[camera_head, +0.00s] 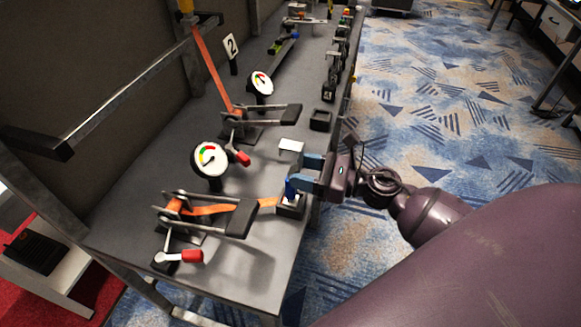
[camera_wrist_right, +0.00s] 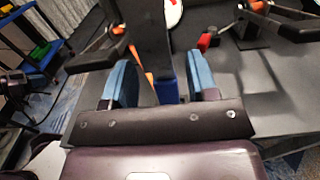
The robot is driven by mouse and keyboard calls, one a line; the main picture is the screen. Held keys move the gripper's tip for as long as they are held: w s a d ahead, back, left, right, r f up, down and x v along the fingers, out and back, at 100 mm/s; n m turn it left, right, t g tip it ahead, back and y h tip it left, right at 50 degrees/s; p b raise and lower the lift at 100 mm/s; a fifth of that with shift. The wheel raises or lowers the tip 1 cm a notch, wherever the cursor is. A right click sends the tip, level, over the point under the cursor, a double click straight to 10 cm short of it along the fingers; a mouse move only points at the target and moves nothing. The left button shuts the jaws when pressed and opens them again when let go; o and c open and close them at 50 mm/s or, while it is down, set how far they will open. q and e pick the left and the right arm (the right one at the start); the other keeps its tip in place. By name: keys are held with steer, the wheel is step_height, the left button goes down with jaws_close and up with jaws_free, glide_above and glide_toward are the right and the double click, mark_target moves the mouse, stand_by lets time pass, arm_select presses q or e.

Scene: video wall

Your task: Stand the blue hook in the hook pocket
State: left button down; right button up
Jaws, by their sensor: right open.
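The blue hook (camera_head: 290,190) is a small dark blue piece, upright at the dark square hook pocket (camera_head: 291,210) near the front right edge of the bench. Its lower end appears to be inside the pocket's rim, but I cannot tell how deep. My right gripper (camera_head: 305,178) comes in from the right, with its light blue fingers close beside the hook. In the right wrist view the fingers (camera_wrist_right: 162,84) are apart, and part of the blue hook (camera_wrist_right: 167,92) shows between them. Most of the hook is hidden there. My left gripper is not in view.
A ratchet strap tensioner with an orange strap (camera_head: 212,209) and a red-tipped lever (camera_head: 192,256) lies left of the pocket. Dial gauges (camera_head: 208,158) stand behind it. A white block (camera_head: 291,145) and an empty dark pocket (camera_head: 320,120) lie farther along the bench edge.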

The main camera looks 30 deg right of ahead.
steer(key=s+d+f+m+t+h, duration=0.4)
steer(key=s+d+m+h, duration=0.3)
steer(key=m, duration=1.1)
steer(key=s+a+f+m+g+h, duration=0.2)
steer(key=f+m, duration=0.5)
steer(key=m, duration=0.5)
steer(key=s+a+f+m+g+h, duration=0.3)
steer(key=s+f+m, duration=0.4)
steer(key=m, duration=0.6)
steer(key=shift+s+a+g, duration=0.25)
steer(key=shift+a+g, duration=0.55)
steer(key=shift+a, duration=0.25)
steer(key=shift+f, duration=0.1)
